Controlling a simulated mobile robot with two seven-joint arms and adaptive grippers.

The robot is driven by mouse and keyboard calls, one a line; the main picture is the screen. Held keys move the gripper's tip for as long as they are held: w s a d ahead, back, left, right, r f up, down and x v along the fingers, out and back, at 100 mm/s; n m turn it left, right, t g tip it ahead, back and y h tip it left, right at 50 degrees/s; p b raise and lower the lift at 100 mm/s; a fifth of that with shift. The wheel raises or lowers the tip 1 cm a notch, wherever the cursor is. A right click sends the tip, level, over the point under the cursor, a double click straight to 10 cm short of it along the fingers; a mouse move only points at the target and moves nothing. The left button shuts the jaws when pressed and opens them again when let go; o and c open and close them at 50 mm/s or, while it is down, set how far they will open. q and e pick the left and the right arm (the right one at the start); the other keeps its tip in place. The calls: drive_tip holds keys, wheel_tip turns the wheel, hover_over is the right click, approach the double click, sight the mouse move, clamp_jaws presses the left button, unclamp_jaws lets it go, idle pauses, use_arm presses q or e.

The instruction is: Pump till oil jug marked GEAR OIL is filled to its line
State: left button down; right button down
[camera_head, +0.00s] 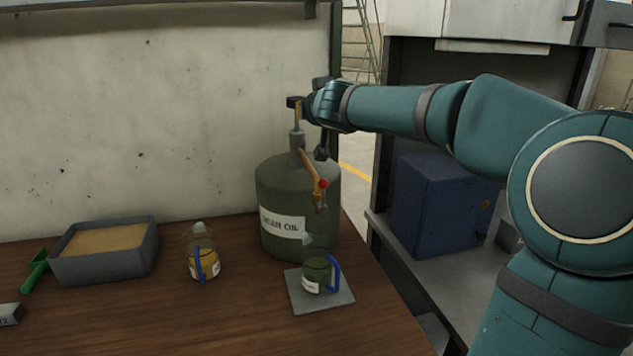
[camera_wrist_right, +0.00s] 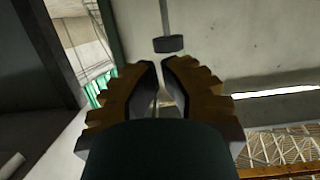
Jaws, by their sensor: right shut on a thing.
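A green drum (camera_head: 275,187) labelled GEAR OIL stands on the wooden table, with a grey pump body (camera_head: 297,150) on top. An orange spout (camera_head: 313,176) with a red knob hangs over a small clear jug (camera_head: 316,275). This jug has a blue handle, a white label and dark green contents; its line and exact level are too small to read. My right gripper (camera_head: 306,107) is shut on the pump handle (camera_head: 293,102) at the top of the raised rod. Its fingers (camera_wrist_right: 162,85) nearly meet in the wrist view, hiding most of the grip. My left gripper is out of view.
The jug stands on a grey square plate (camera_head: 330,301). Another jug (camera_head: 204,264), with amber contents, stands to the left. Further left are a grey tray (camera_head: 105,265) of tan material and a green scoop (camera_head: 35,270). A blue box (camera_head: 440,205) sits on a shelf at right.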

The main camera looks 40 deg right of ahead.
idle(0.7)
drive_tip(key=w+a+r+n+t+y+p, duration=0.1)
drive_tip(key=w+a+r+n+y+p, duration=0.2)
drive_tip(key=p, duration=0.6)
drive_tip(key=s+d+r+m+g+h+p, duration=0.1)
drive_tip(key=d+r+m+h+p, duration=0.2)
drive_tip(key=r+p, duration=0.3)
drive_tip(key=p, duration=0.5)
drive_tip(key=shift+s+d, duration=0.15)
drive_tip(key=shift+d, duration=0.2)
drive_tip(key=b, duration=0.2)
hover_over(300, 99)
wheel_tip(300, 99, down, 2)
drive_tip(key=shift+d+f, duration=0.1)
drive_tip(key=shift+f, duration=0.15)
wheel_tip(300, 99, down, 2)
drive_tip(key=shift+d+f+b, duration=0.15)
drive_tip(key=shift+b, duration=0.35)
drive_tip(key=shift+f, duration=0.8)
